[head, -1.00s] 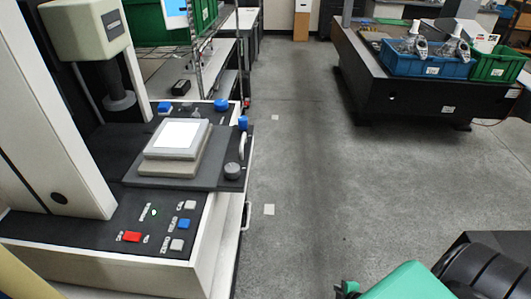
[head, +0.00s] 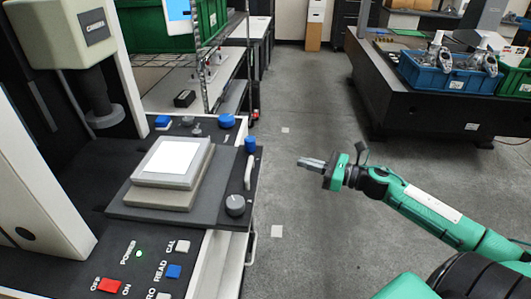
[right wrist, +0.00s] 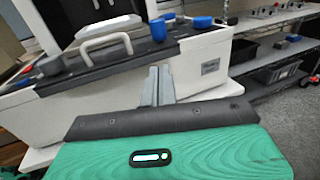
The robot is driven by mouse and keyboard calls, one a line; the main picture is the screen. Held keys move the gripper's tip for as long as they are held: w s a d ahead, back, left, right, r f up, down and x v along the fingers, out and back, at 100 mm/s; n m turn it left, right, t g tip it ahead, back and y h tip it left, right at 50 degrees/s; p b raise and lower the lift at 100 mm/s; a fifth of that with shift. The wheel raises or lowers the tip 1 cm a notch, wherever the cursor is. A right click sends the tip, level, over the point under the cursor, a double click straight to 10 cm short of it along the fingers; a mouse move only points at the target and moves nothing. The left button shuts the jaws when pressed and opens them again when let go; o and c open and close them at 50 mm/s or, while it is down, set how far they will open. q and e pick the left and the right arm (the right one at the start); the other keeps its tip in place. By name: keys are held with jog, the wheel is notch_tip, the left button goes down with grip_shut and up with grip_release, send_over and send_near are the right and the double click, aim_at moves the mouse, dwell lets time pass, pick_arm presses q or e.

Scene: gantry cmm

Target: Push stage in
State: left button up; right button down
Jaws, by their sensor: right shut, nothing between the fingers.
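The stage (head: 125,206) is a dark sliding plate on the measuring machine at left, carrying a pale block with a bright white top (head: 172,160). Its right edge sticks out over the machine's front side and bears a light handle (head: 249,172), a dark knob (head: 235,205) and a blue knob (head: 250,144). In the right wrist view the stage edge and handle (right wrist: 108,38) are ahead, at upper left. My right gripper (head: 302,162) is shut and empty, in the air over the aisle, right of the handle and apart from it. My left gripper is out of view.
The machine's panel has an OFF/ON red switch (head: 110,285) and a blue READ button (head: 173,271). A wire shelf with a green bin (head: 160,28) stands behind. A black table with a blue bin (head: 432,75) is at right. The aisle floor (head: 310,110) is clear.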

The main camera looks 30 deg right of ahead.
jog(key=p, duration=0.3)
send_near(256, 149)
jog(key=x, duration=0.4)
jog(key=shift+w+a+r, duration=0.1)
jog(key=shift+a+r, duration=0.25)
jog(key=shift+x, duration=0.9)
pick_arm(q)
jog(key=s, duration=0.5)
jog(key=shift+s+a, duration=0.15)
pick_arm(e)
jog(key=shift+w+a+f, duration=0.1)
jog(key=shift+f, duration=0.05)
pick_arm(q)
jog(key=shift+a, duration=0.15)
